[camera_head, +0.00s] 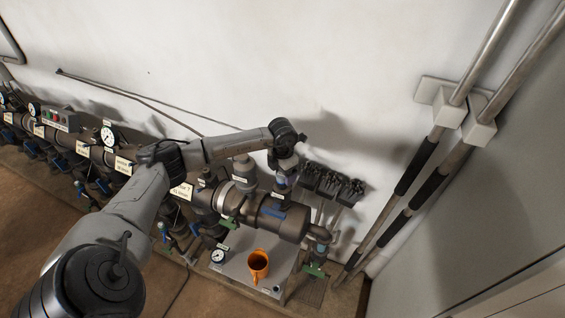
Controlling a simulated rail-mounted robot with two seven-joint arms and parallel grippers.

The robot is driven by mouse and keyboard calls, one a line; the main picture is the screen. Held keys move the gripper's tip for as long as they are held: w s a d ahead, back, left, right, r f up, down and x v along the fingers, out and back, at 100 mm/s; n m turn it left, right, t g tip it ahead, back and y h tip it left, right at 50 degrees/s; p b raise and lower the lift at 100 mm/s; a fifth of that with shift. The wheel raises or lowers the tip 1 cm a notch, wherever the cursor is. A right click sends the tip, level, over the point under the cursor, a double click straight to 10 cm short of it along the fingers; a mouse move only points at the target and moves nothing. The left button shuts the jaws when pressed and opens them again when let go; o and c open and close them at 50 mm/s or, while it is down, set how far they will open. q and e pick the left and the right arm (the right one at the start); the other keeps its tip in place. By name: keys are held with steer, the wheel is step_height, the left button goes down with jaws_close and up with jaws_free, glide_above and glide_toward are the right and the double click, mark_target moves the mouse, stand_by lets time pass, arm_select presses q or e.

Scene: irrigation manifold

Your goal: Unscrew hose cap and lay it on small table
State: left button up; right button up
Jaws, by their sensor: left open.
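My left arm reaches in from the lower left over the manifold pipe (285,220). Its left gripper (282,180) points down at a short upright fitting with a blue part on the pipe's right end. The fingers are small and dark here; they are open and close to the fitting's top, and I cannot tell whether they touch it. The hose cap cannot be made out clearly; the gripper may cover it. The small table (234,268) is light grey and stands below and in front of the pipe. My right gripper is not in view.
A green-handled valve (314,270) is right of the table. Dark clips (333,185) are on the wall behind. Steel pipes with black sleeves (418,168) run down at the right.

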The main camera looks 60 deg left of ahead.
arm_select(q)
steer(key=shift+f, duration=0.7)
steer(key=shift+c, duration=0.2)
steer(key=c, duration=1)
steer(key=shift+r+n+p, duration=0.15)
steer(key=shift+n+p, duration=0.45)
steer(key=shift+n, duration=0.3)
steer(key=shift+n+p, duration=0.3)
steer(key=shift+n, duration=1.1)
